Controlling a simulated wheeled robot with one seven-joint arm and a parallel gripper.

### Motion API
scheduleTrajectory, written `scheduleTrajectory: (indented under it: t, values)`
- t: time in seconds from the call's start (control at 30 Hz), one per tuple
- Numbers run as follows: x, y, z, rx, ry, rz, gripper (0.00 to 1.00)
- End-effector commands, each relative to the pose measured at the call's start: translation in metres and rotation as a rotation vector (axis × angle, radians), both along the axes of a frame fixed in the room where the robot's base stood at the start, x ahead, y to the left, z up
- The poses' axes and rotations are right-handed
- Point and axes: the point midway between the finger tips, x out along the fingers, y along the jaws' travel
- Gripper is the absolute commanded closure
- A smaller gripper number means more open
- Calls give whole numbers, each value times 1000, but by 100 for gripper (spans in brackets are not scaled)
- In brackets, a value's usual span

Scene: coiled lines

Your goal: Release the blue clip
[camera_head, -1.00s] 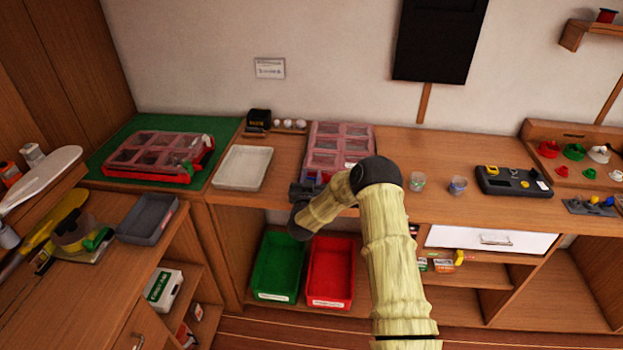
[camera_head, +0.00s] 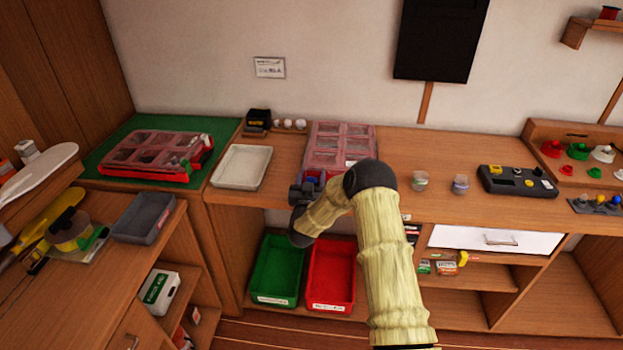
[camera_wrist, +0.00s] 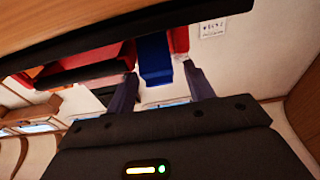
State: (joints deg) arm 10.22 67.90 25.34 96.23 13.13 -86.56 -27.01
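The blue clip (camera_wrist: 154,60) is on the front of a red case (camera_wrist: 179,40) in the wrist view. In the head view a small patch of blue (camera_head: 312,177) shows at the front left of the middle case with a pinkish clear lid (camera_head: 340,146). My gripper (camera_wrist: 160,72) is open, with one dark finger on each side of the blue clip. Gaps show between the fingers and the clip. In the head view my gripper (camera_head: 304,192) is at the case's front left corner, and my arm hides part of the case front.
A white tray (camera_head: 241,167) lies left of the case, and another red case (camera_head: 155,153) is on a green mat. Green (camera_head: 278,272) and red (camera_head: 331,276) bins stand below. Two small cups and a dark meter (camera_head: 517,181) stand to the right.

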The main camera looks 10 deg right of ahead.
Motion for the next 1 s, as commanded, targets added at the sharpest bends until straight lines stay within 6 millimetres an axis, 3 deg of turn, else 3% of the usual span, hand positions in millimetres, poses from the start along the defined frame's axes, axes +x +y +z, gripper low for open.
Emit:
scheduleTrajectory:
  t: [0.37,1.0]
  values:
    - [-16,6,-4,0,2,2,47]
    - [-127,43,-21,0,3,3,47]
